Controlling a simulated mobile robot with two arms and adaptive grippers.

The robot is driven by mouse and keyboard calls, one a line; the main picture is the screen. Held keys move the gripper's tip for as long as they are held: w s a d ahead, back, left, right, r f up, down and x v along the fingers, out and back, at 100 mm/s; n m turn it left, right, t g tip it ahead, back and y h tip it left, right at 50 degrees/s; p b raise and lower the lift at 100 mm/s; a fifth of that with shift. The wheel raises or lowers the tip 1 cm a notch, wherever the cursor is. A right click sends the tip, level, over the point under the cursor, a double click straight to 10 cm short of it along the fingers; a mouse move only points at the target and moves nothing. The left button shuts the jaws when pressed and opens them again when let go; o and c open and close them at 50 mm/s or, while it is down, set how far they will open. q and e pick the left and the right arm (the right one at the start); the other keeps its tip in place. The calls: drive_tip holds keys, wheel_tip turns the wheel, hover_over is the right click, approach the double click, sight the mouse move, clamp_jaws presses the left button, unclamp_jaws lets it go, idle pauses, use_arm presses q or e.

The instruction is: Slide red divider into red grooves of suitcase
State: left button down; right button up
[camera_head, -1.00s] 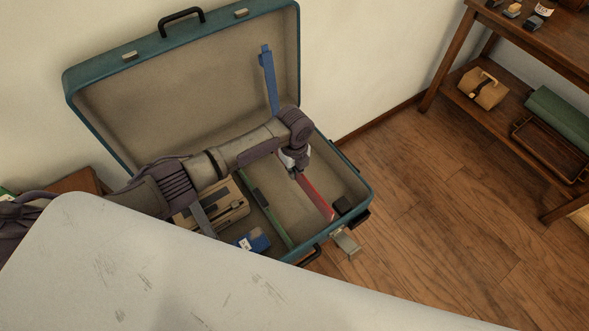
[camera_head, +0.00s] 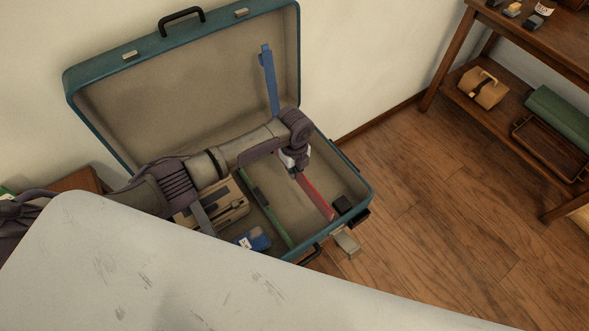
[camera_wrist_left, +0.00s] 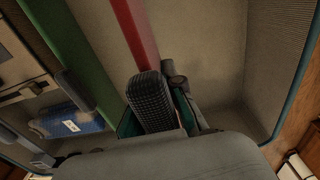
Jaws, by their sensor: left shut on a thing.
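The open teal suitcase (camera_head: 366,190) lies with its lid raised against the wall. The red divider (camera_head: 317,198) is inside it, toward the right; the left wrist view also shows the red divider (camera_wrist_left: 134,34). My left gripper (camera_head: 296,172) reaches down into the suitcase and is shut on the divider. The gripper and arm hide the divider's far end. I cannot make out the red grooves or tell whether the divider sits in them. In the left wrist view a dark ribbed finger pad (camera_wrist_left: 150,103) covers part of the divider. My right gripper is not in view.
A green divider (camera_head: 267,212) stands left of the red one. A tan case (camera_head: 231,212) and a blue item (camera_head: 257,240) lie left of it. A blue bar (camera_head: 269,80) stands at the lid. A black item (camera_head: 343,204) sits at the right. A wooden shelf (camera_head: 520,58) stands at the far right.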

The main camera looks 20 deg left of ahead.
use_arm(q)
drive_tip(key=shift+f+b, duration=1.9)
drive_tip(key=shift+f, duration=0.8)
drive_tip(key=shift+f+b, duration=0.4)
drive_tip(key=shift+f, duration=0.1)
drive_tip(key=shift+f, duration=0.35)
drive_tip(key=shift+f+b, duration=0.4)
drive_tip(key=shift+b, duration=0.2)
drive_tip(key=c, duration=1.2)
unclamp_jaws()
drive_tip(key=shift+r, duration=0.1)
wheel_tip(320, 180, up, 8)
drive_tip(key=shift+f, duration=0.15)
drive_tip(key=shift+r, duration=0.2)
